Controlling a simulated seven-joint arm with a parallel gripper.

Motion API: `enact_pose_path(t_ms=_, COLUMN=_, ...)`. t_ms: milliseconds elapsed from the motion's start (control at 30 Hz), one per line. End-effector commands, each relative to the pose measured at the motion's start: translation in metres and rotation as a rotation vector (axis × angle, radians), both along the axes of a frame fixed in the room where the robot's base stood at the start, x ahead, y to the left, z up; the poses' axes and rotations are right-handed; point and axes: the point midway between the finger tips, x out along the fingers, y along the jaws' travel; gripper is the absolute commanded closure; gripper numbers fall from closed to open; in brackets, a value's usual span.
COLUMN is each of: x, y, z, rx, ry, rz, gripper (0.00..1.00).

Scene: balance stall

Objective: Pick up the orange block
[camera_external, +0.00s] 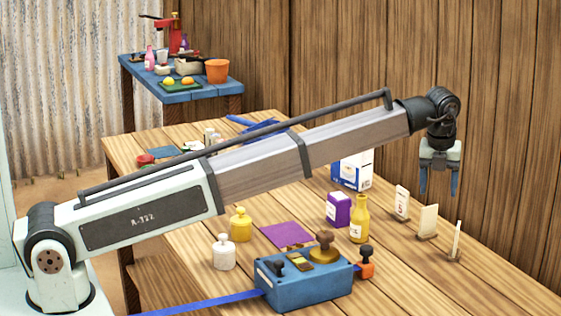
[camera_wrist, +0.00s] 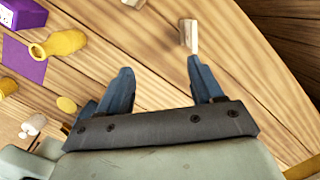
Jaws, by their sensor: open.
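The orange block (camera_external: 366,270) stands on the wooden table at the right end of a blue balance box (camera_external: 305,285), with a dark knob on top. It looks close against the box; I cannot tell whether they touch. My gripper (camera_external: 439,188) is open and empty, high above the right side of the table, its fingers pointing down. It is up and to the right of the orange block in the external view. In the wrist view the open fingers (camera_wrist: 160,66) have bare table between them, and I cannot make out the orange block there.
A yellow bottle (camera_external: 359,220), a purple box (camera_external: 338,210) and several upright cards (camera_external: 428,221) stand behind the orange block. Bare table is at the front right.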

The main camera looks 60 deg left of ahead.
Motion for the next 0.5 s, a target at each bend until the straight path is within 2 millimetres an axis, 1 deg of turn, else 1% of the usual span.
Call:
enact_pose_path(t_ms=33, x=-0.028, y=0.007, z=-0.003, rx=-0.006, ry=-0.001, rz=0.004, gripper=0.34)
enact_pose_path(t_ms=100, x=-0.052, y=0.012, z=-0.005, rx=-0.018, ry=0.003, rz=0.014, gripper=0.34)
enact_pose_path(t_ms=267, x=-0.106, y=0.019, z=-0.011, rx=-0.053, ry=0.015, rz=0.096, gripper=0.34)
enact_pose_path(t_ms=400, x=-0.153, y=0.019, z=-0.019, rx=-0.091, ry=0.036, rz=0.236, gripper=0.34)
enact_pose_path(t_ms=500, x=-0.172, y=0.018, z=-0.023, rx=-0.114, ry=0.055, rz=0.357, gripper=0.34)
